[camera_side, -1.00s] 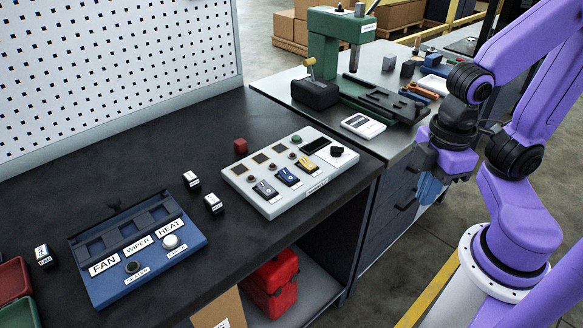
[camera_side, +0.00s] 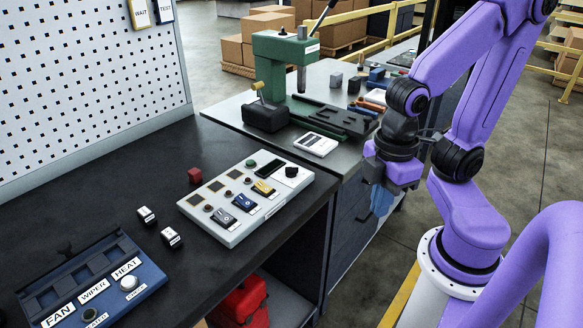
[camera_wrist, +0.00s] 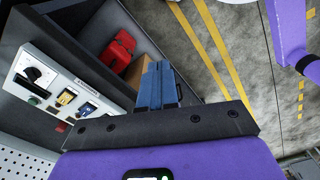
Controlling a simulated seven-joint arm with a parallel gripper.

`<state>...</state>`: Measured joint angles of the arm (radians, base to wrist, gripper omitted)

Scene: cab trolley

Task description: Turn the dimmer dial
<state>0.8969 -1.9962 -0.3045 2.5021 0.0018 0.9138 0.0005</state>
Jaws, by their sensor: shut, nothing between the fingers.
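A black round dial (camera_side: 292,171) stands at the far right corner of a light grey control panel (camera_side: 290,189) on the dark bench. In the wrist view the dial (camera_wrist: 33,73) sits at the left beside a white scale; its lettering is too small to read. My gripper (camera_side: 380,203) hangs to the right of the panel, past the bench's front edge and apart from the dial. Its blue fingers (camera_wrist: 158,72) are shut and empty in the wrist view.
The panel also carries several rocker switches, dark square slots and a green button (camera_side: 251,163). A blue panel (camera_side: 110,308) with FAN, WIPER and HEAT labels lies at front left. A green press (camera_side: 283,75) stands behind. A red container (camera_side: 243,301) sits below the bench.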

